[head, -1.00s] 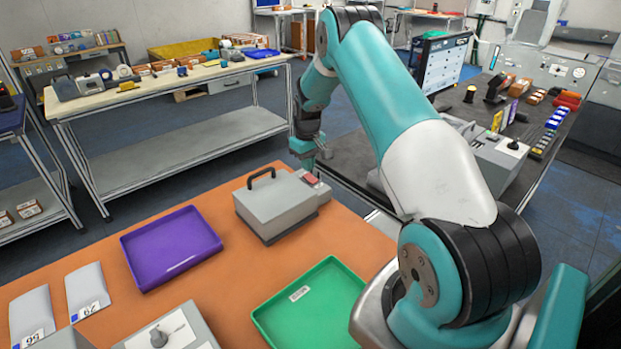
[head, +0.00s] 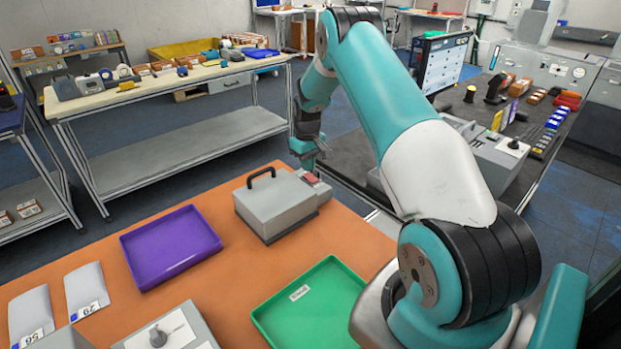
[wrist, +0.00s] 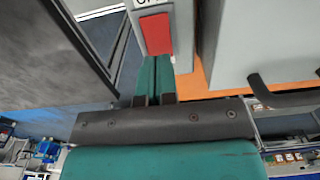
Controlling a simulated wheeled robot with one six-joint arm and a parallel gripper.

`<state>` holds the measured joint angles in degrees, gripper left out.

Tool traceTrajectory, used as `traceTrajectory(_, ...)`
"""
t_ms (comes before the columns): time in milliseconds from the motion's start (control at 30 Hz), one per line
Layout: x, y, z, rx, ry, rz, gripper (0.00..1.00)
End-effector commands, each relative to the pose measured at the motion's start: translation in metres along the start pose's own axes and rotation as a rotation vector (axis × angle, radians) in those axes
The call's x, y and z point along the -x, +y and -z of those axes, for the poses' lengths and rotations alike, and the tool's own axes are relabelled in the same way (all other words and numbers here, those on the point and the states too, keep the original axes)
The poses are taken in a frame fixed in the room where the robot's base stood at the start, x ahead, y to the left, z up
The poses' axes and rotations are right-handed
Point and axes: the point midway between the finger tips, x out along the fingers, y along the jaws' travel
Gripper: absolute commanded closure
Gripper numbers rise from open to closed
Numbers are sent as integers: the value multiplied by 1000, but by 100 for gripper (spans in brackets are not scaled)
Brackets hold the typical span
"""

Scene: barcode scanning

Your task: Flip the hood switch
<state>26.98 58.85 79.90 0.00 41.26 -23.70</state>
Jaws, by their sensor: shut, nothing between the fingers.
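The hood is a grey box (head: 275,208) with a black handle, standing on the orange table. A red switch (head: 311,180) sits on a small grey housing at its right end. In the wrist view the red switch (wrist: 155,34) is at the top middle, with partly cut-off lettering above it. My gripper (head: 308,165) is beside the switch, at its far side in the head view. In the wrist view its teal fingers (wrist: 155,76) are shut, with nothing between them, and their tips reach the switch housing's near edge. I cannot tell whether they touch it.
The orange table (head: 230,285) also holds a purple tray (head: 170,247), a green tray (head: 309,305) and a grey box with a knob (head: 165,335). A dark bench (head: 345,165) with equipment stands behind my arm at the right. A grey hood wall (wrist: 250,45) lies right of the fingers.

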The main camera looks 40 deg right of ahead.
Motion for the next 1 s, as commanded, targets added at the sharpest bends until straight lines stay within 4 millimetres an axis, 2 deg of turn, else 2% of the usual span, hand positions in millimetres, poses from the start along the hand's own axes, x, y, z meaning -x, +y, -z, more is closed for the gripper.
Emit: traceTrajectory(1000, -16, 0, 0, 0, 0, 0, 100)
